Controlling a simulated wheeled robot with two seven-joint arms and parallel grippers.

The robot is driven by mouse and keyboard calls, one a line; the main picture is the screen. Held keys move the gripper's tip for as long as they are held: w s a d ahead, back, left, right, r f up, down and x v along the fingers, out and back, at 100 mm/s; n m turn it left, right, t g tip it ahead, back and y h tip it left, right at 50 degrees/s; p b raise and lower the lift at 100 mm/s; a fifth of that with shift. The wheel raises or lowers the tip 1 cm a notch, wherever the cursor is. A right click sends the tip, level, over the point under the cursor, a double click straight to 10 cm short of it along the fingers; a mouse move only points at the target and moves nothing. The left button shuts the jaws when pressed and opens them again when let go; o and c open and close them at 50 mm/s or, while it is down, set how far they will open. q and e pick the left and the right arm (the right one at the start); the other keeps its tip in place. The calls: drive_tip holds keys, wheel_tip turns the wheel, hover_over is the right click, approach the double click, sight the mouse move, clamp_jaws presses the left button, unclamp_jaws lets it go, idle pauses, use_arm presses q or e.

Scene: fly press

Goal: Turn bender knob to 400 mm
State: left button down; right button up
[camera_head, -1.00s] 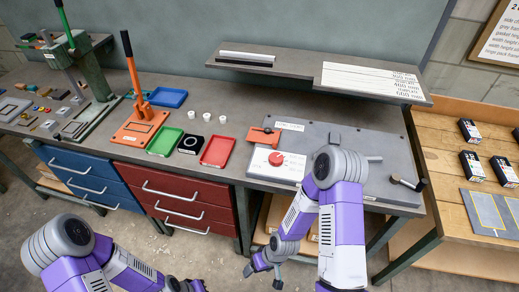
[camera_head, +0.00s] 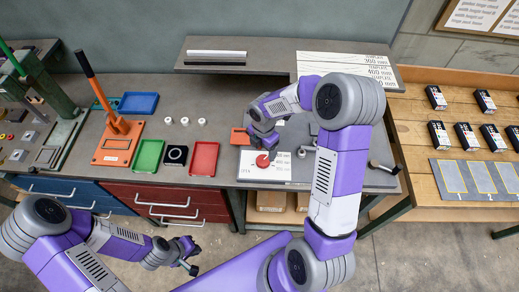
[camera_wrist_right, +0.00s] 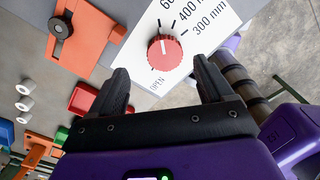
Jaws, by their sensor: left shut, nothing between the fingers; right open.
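The red bender knob (camera_head: 262,160) sits on a white dial plate (camera_head: 285,170) on the grey bender. In the right wrist view the knob (camera_wrist_right: 165,52) has a white pointer line towards the top of the picture. Labels OPEN, 300 mm, 400 mm and a cut-off one starting with 60 surround it. My right gripper (camera_wrist_right: 160,78) is open, its fingers either side of the knob in the picture, with no contact visible. In the head view the right gripper (camera_head: 265,142) is over the dial. My left gripper (camera_head: 190,258) is shut and empty, low before the drawers.
An orange part (camera_wrist_right: 85,28) lies beside the dial plate. Red (camera_head: 204,157), green (camera_head: 148,156) and blue (camera_head: 138,103) trays, white cups (camera_head: 185,121) and an orange lever press (camera_head: 117,142) stand to the left. A black-handled lever (camera_head: 385,167) is at the right.

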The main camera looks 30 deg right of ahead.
sight(263, 160)
drive_tip(key=f, duration=0.1)
drive_tip(key=s+f, duration=0.1)
drive_tip(key=shift+s+a+f, duration=0.1)
drive_tip(key=shift+s+f, duration=0.1)
drive_tip(key=shift+f, duration=0.2)
drive_tip(key=shift+w+f, duration=0.3)
drive_tip(key=shift+f, duration=0.35)
drive_tip(key=shift+w+f, duration=0.25)
drive_tip(key=shift+f, duration=0.55)
drive_tip(key=shift+s, duration=0.25)
drive_tip(key=shift+w, duration=0.1)
drive_tip(key=c, duration=1)
